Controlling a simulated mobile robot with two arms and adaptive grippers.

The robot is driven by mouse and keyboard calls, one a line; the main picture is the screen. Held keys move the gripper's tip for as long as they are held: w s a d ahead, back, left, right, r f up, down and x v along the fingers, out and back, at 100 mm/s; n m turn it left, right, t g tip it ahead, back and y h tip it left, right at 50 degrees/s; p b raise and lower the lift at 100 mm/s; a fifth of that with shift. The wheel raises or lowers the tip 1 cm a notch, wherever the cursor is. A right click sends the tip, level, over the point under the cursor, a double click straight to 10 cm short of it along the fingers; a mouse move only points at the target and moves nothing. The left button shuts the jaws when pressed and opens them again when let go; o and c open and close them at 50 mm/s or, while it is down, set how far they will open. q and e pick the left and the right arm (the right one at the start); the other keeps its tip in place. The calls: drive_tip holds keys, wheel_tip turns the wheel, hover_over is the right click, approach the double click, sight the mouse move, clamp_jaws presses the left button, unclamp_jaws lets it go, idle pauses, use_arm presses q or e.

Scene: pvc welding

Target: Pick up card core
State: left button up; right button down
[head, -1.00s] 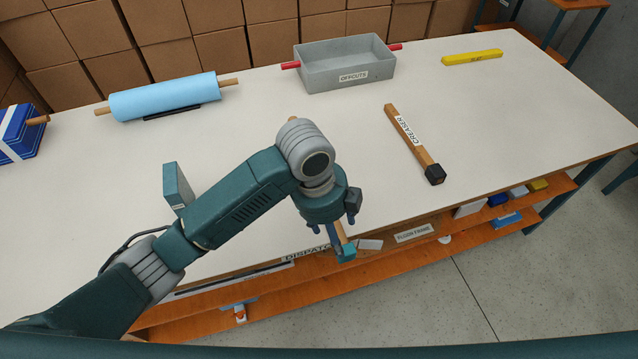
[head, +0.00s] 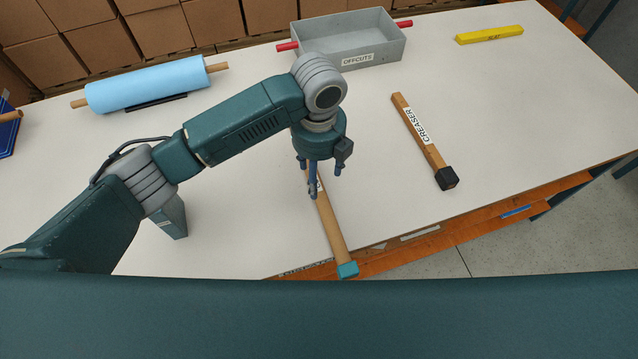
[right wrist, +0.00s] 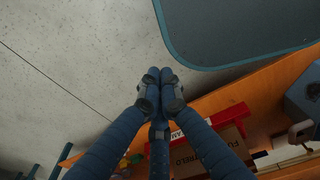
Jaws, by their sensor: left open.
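A tan rod (head: 330,230) with a teal end lies on the white table, pointing toward the front edge. It may be the card core, but its label is mostly hidden and I cannot read it. My left gripper (head: 318,176) points down over the rod's far part, its fingers apart and empty. I cannot tell whether they touch the rod. My right gripper (right wrist: 160,82) shows in the right wrist view with its fingertips together and nothing visible between them, above the floor and an orange shelf.
A creaser (head: 424,140) lies to the right of the rod. A grey offcuts bin (head: 358,60), a blue roll (head: 146,85) and a yellow bar (head: 489,35) are at the back. A teal block (head: 172,216) stands by my left arm. The table's right part is clear.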

use_arm(q)
drive_tip(key=shift+s+f, duration=0.25)
drive_tip(key=shift+f, duration=0.95)
drive_tip(key=f, duration=0.1)
drive_tip(key=f+p, duration=0.1)
drive_tip(key=f, duration=0.1)
drive_tip(key=f+p, duration=0.1)
drive_tip(key=f, duration=0.1)
drive_tip(key=shift+w+a, duration=0.2)
drive_tip(key=shift+a, duration=0.15)
drive_tip(key=shift+c, duration=0.5)
drive_tip(key=c, duration=1.3)
use_arm(e)
drive_tip(key=shift+s+d+r, duration=0.15)
drive_tip(key=shift+s+r, duration=0.8)
drive_tip(key=shift+s, duration=0.15)
